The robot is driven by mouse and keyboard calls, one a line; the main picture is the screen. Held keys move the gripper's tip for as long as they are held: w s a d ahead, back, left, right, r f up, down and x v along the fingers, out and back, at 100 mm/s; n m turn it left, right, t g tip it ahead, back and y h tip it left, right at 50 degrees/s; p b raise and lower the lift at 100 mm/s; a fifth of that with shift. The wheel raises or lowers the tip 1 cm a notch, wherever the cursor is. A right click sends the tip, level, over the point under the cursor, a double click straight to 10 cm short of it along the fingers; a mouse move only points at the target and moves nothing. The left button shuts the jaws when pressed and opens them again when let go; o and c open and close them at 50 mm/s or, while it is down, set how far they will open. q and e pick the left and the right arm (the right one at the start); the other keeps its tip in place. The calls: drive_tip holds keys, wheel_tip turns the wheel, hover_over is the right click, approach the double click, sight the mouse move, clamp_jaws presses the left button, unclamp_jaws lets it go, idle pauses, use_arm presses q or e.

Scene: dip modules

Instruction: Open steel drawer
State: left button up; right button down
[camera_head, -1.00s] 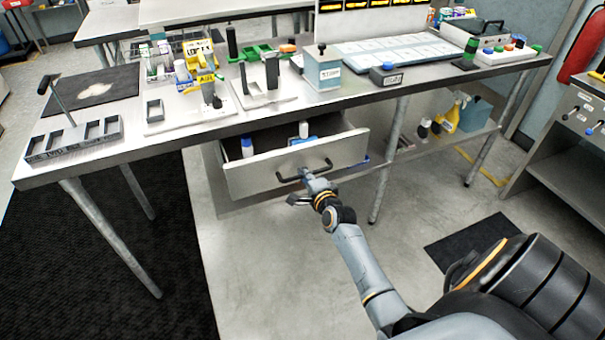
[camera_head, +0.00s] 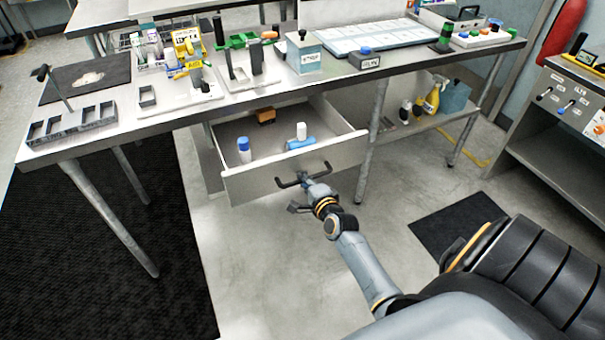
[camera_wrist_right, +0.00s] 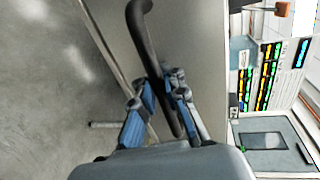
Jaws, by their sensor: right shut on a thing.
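The steel drawer (camera_head: 245,189) under the workbench stands pulled well out, and its inside shows. Its dark bar handle (camera_head: 288,183) is on the front panel. My right gripper (camera_head: 308,181) is shut on this handle. In the right wrist view the blue-padded fingers of my right gripper (camera_wrist_right: 158,108) close around the dark handle (camera_wrist_right: 143,35), beside the grey drawer front (camera_wrist_right: 200,50). My left gripper is not in view.
The workbench top (camera_head: 215,105) above carries trays, fixtures and small boxes. A lower shelf (camera_head: 410,130) holds bottles, including a yellow one (camera_head: 432,100). The floor (camera_head: 270,260) before the drawer is clear, with a dark mat (camera_head: 460,215) at right.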

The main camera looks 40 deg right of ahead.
idle(0.3)
drive_tip(key=c, duration=1.7)
unclamp_jaws()
drive_tip(key=shift+r, duration=0.1)
drive_tip(key=v, duration=1.2)
